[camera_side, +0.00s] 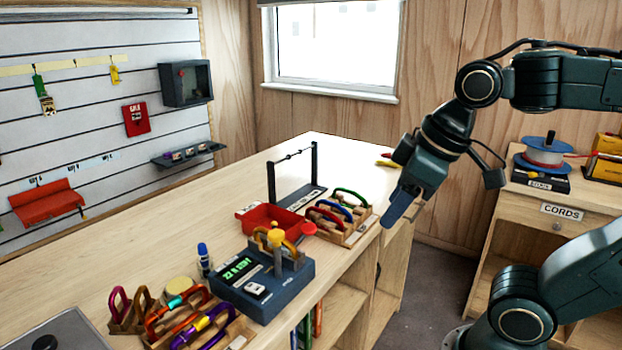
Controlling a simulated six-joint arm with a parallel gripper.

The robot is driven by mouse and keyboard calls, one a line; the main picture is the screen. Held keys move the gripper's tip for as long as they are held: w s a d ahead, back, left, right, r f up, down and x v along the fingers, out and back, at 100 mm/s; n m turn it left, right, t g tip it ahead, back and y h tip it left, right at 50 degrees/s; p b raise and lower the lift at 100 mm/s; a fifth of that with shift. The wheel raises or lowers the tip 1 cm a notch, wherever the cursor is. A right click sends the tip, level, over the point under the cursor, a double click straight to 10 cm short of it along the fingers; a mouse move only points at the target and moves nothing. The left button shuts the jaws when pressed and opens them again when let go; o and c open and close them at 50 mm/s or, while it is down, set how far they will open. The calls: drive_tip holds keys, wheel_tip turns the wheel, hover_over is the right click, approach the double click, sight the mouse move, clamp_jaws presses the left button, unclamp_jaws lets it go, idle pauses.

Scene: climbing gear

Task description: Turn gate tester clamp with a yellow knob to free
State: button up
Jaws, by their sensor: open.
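The gate tester (290,290) is a dark blue-grey box near the front edge of the bench, with a green lit display on its top. Its clamp has a yellow knob (275,238) on an upright post at the back of the box. An orange-yellow carabiner shows behind and beside the post; whether the clamp bears on it I cannot tell. My gripper (398,212) is open and points down, to the right of the tester and above the bench's right edge. It is well apart from the knob and holds nothing that I can see.
A wooden rack of carabiners (345,222) and a red tray (262,217) stand just behind the tester. More racked carabiners (185,318) and a blue-capped bottle (204,258) are to its left. A black frame (314,165) rises farther back. The bench's left middle is clear.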

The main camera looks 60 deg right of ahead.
drive_tip(key=w+a+r+n+g, duration=0.2)
drive_tip(key=w+r+n, duration=0.3)
drive_tip(key=w+n, duration=0.3)
drive_tip(key=n+g, duration=0.3)
drive_tip(key=n, duration=0.5)
hover_over(276, 233)
drive_tip(key=shift+r, duration=0.45)
drive_tip(key=shift+f, duration=0.15)
wheel_tip(276, 233, down, 14)
drive_tip(key=shift+r, duration=0.25)
clamp_jaws()
